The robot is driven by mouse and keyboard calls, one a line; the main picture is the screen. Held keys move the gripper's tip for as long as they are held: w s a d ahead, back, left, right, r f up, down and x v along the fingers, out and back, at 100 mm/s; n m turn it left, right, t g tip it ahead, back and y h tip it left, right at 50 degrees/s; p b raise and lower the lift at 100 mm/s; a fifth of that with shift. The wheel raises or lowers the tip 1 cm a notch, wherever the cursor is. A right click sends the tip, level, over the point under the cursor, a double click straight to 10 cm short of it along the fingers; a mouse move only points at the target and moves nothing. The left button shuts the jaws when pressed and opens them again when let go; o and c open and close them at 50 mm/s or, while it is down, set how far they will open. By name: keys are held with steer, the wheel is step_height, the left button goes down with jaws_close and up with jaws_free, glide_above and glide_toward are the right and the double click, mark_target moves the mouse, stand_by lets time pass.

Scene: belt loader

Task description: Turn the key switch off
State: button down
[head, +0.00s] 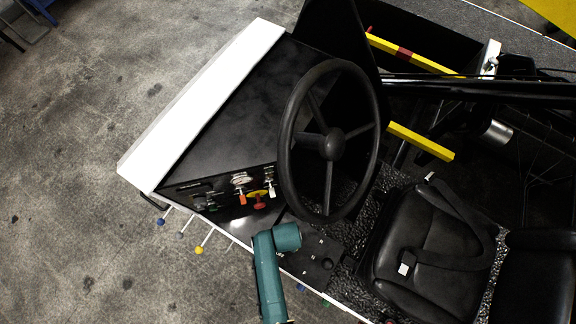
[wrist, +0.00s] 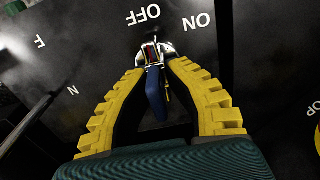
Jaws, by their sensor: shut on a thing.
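In the wrist view the key switch (wrist: 153,82) has a silver collar and a long dark blue part reaching toward the camera. It is on a black panel (wrist: 90,30), below the white word OFF, with ON to the right. Both appear upside down or tilted in this view. My gripper (wrist: 153,62) has two yellow ridged fingers, with their tips closed against the switch from both sides. The tips hide part of the collar. In the head view my teal arm is below the dashboard; the gripper and the key switch cannot be made out there.
In the head view the steering wheel (head: 333,145) stands right above my arm. The dashboard (head: 230,110) has a red knob (head: 259,206) and small switches. Several ball-ended levers (head: 199,250) stick out at its lower left. The black seat (head: 425,250) is to the right.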

stand_by(0.6)
steer(key=c, duration=1)
jaws_free()
steer(key=shift+c, duration=0.2)
steer(key=shift+r, duration=0.1)
step_height(320, 180, up, 12)
steer(key=shift+f, duration=0.1)
